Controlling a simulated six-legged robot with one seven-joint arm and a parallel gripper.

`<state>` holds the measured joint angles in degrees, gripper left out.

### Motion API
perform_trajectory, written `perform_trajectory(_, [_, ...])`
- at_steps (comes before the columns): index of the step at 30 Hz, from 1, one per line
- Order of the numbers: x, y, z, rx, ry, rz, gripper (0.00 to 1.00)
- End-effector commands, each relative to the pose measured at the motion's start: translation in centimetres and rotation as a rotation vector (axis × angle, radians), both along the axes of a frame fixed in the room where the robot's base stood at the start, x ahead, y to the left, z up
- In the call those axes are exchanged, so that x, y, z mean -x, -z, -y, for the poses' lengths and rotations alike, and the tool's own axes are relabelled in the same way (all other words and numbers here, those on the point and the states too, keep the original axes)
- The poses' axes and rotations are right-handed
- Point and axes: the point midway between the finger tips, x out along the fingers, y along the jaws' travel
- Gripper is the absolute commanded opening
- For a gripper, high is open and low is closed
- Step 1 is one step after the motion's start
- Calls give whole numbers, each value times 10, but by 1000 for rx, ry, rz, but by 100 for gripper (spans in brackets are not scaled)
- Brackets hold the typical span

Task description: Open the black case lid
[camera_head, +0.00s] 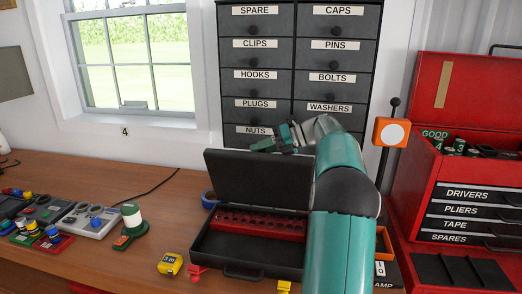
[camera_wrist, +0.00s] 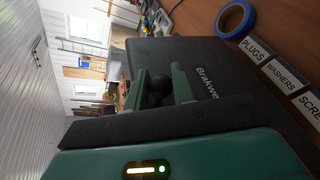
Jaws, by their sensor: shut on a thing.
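The black case (camera_head: 218,252) stands on the wooden bench with its lid (camera_head: 250,172) raised about upright at the back, inner face towards me. A red holed insert (camera_head: 262,222) lies inside. My gripper (camera_head: 285,138) is at the lid's top edge. In the wrist view my gripper (camera_wrist: 160,95) has its green fingers on either side of a round black knob (camera_wrist: 158,85), shut on it. The lid's outer face (camera_wrist: 185,62), lettered "Brakwe...", shows behind it. How the knob joins the lid is hidden. My arm covers the case's right side.
A labelled drawer cabinet (camera_head: 292,72) stands close behind the lid. A blue tape roll (camera_head: 209,200) is left of it. A yellow tape measure (camera_head: 170,264) and a green-white device (camera_head: 131,222) lie left. A red tool chest (camera_head: 455,195) stands right.

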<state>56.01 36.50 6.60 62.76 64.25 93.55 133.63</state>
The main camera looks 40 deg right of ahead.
Motion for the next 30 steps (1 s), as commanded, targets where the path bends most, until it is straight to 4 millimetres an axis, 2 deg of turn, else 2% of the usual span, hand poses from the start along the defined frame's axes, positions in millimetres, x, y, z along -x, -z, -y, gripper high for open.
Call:
perform_trajectory(1, [1, 9, 3, -2, 5, -14, 0])
perform_trajectory(2, [1, 9, 3, -2, 5, -14, 31])
perform_trajectory(4, [1, 8, 3, -2, 4, -13, 44])
perform_trajectory(15, [3, 2, 4, 0, 2, -6, 44])
perform_trajectory(27, [42, -19, 46, 1, 4, -6, 44])
perform_trajectory(30, [47, -21, 51, 0, 3, -7, 44])
